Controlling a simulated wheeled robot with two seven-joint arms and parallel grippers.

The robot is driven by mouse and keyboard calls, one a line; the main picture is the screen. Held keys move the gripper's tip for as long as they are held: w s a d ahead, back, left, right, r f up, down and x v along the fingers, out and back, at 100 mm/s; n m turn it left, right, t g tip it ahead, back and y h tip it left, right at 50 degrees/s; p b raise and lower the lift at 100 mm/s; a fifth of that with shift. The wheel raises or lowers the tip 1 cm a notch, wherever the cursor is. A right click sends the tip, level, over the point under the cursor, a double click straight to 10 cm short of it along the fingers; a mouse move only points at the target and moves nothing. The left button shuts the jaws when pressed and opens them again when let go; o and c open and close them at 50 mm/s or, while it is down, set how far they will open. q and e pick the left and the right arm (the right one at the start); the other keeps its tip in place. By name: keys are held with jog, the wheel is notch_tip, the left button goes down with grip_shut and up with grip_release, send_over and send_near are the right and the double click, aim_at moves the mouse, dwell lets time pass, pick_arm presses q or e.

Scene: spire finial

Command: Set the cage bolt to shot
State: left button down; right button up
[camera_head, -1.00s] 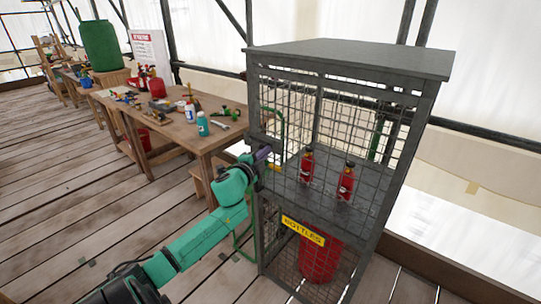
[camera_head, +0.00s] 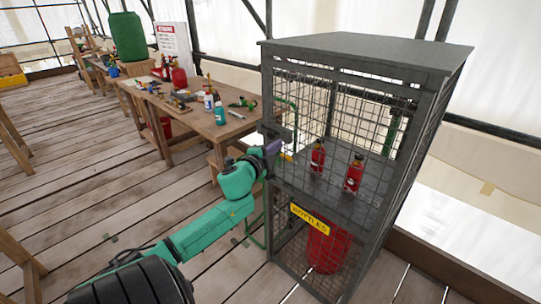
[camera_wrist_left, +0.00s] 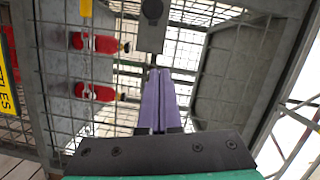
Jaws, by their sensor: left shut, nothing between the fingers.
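The grey mesh cage (camera_head: 366,52) stands at centre right, with a yellow BOTTLES sign (camera_head: 310,219) on its front. My left gripper (camera_head: 274,147) is at the cage's left front post, its purple fingers shut and empty. In the left wrist view the fingers (camera_wrist_left: 160,75) point at a grey plate with a round dark knob (camera_wrist_left: 152,10), which looks like part of the cage bolt. The fingertips are just below the plate; I cannot tell whether they touch it. The bolt's position is unclear in the head view, partly hidden by the gripper. My right gripper is not in view.
Red bottles (camera_head: 353,172) stand on the cage's shelf, and a larger red cylinder (camera_head: 328,247) is below. A wooden workbench (camera_head: 190,112) with tools and bottles is behind on the left. The plank floor at left is mostly clear.

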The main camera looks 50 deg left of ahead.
pick_arm(q)
jog(key=s, duration=0.5)
jog(key=shift+s+f, duration=0.1)
jog(key=shift+s, duration=0.1)
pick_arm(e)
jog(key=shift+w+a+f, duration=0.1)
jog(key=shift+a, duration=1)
pick_arm(q)
jog(key=shift+d, duration=0.1)
